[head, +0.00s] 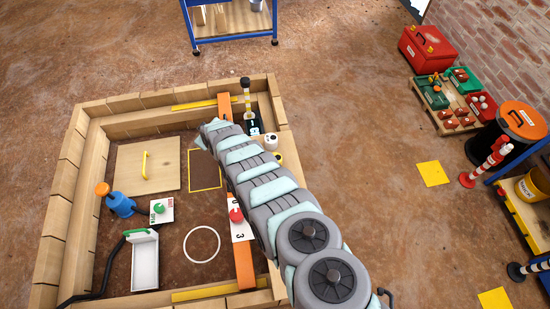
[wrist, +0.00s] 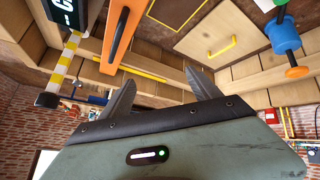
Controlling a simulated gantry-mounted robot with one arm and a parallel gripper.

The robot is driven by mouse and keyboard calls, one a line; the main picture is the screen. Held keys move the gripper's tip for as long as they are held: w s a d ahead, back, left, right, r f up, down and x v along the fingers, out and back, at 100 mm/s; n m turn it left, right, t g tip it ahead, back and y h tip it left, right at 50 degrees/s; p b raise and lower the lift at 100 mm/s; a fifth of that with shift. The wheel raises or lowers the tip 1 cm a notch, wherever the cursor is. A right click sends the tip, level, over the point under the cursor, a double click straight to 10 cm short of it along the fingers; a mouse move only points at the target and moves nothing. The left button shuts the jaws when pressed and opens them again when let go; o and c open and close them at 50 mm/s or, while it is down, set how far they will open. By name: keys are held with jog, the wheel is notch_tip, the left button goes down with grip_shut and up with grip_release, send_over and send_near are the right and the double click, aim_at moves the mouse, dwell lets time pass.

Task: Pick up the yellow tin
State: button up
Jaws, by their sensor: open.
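In the wrist view I see no yellow tin. My gripper (wrist: 160,77) shows there with its two dark fingers apart and nothing between them. In the head view my arm reaches over the pit and its end is near the pit's upper middle, left of the yellow thing; the fingers are not clear there.
A white cylinder (head: 270,142) and a striped post (head: 246,98) stand near the yellow thing. An orange beam (head: 244,265) crosses the pit. A yellow bucket (head: 534,184) stands far right.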

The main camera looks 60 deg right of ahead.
jog(key=s+d+r+g+y+p, duration=0.1)
jog(key=s+d+r+g, duration=0.1)
jog(key=s, duration=0.6)
jog(key=s+d+r+g+y+p, duration=0.1)
jog(key=s+d+r+g+y, duration=0.15)
jog(key=s, duration=0.65)
notch_tip(320, 180, up, 3)
jog(key=g, duration=0.3)
send_over(276, 157)
jog(key=shift+t+y, duration=0.25)
jog(key=shift+y, duration=0.2)
notch_tip(276, 157, down, 5)
jog(key=shift+f+b, duration=0.15)
jog(key=shift+b, duration=0.15)
jog(key=shift+a+f+b, duration=0.15)
jog(key=shift+f+b, duration=0.2)
jog(key=shift+f, duration=1)
jog(key=shift+a+f+b, duration=0.15)
jog(key=shift+f+b, duration=0.2)
jog(key=shift+f, duration=1)
jog(key=shift+c, duration=0.2)
grip_shut()
